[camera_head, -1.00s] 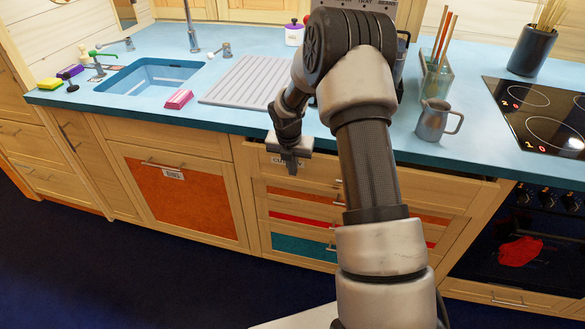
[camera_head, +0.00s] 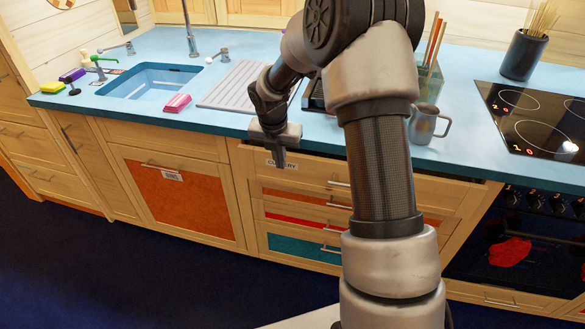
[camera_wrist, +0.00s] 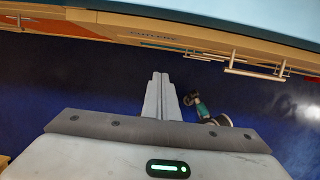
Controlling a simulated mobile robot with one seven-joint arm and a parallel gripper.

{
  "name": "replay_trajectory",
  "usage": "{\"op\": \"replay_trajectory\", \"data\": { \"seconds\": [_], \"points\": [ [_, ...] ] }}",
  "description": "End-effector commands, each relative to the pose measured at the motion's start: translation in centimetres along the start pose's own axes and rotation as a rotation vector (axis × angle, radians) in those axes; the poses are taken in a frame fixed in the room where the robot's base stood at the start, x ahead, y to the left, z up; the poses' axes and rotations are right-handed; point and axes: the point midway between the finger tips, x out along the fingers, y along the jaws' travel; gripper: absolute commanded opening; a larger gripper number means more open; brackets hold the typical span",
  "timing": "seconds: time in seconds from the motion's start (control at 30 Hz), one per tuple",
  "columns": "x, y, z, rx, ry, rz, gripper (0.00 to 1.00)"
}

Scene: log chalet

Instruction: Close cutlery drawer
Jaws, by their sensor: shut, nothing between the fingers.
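The cutlery drawer (camera_head: 312,170) is the wide light-wood top drawer under the blue worktop, with a CUTLERY label. A dark gap shows along its top edge at the right, so it stands slightly out. Its bar handle (camera_head: 339,183) is right of the label; my arm hides part of the front. My gripper (camera_head: 281,164) is shut and empty, pointing down in front of the label and covering part of it. In the wrist view the shut fingers (camera_wrist: 160,76) lie below the drawer front (camera_wrist: 190,42) and left of its handle (camera_wrist: 258,63). I cannot tell whether they touch it.
Lower drawers with orange, red and teal fronts (camera_head: 303,250) are below. The worktop (camera_head: 228,124) overhangs above, with a sink (camera_head: 150,82), a pink sponge (camera_head: 177,103) and a metal jug (camera_head: 424,125). A hob (camera_head: 535,115) is at right. The dark floor in front is clear.

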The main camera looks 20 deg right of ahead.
Motion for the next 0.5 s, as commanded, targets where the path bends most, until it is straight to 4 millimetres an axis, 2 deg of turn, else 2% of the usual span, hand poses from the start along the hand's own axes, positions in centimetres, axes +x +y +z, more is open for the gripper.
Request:
{"op": "replay_trajectory", "data": {
  "seconds": [0.07,0.13,0.17,0.23,0.27,0.37,0.4,0.43,0.5],
  "points": [
    [-0.1,0.0,0.0,0.000,0.001,0.000,0.00],
    [0.5,0.2,-0.5,0.003,0.008,0.006,0.00],
    [1.2,0.5,-1.0,0.007,0.014,0.013,0.00],
    [4.0,1.4,-3.2,0.029,0.041,0.042,0.00],
    [5.7,1.9,-4.5,0.046,0.055,0.060,0.00],
    [13.2,3.1,-10.7,0.153,0.101,0.121,0.00],
    [16.4,2.9,-13.3,0.212,0.103,0.135,0.00],
    [18.6,2.5,-15.1,0.259,0.096,0.139,0.00],
    [23.3,0.1,-18.4,0.363,0.045,0.131,0.00]
  ]
}}
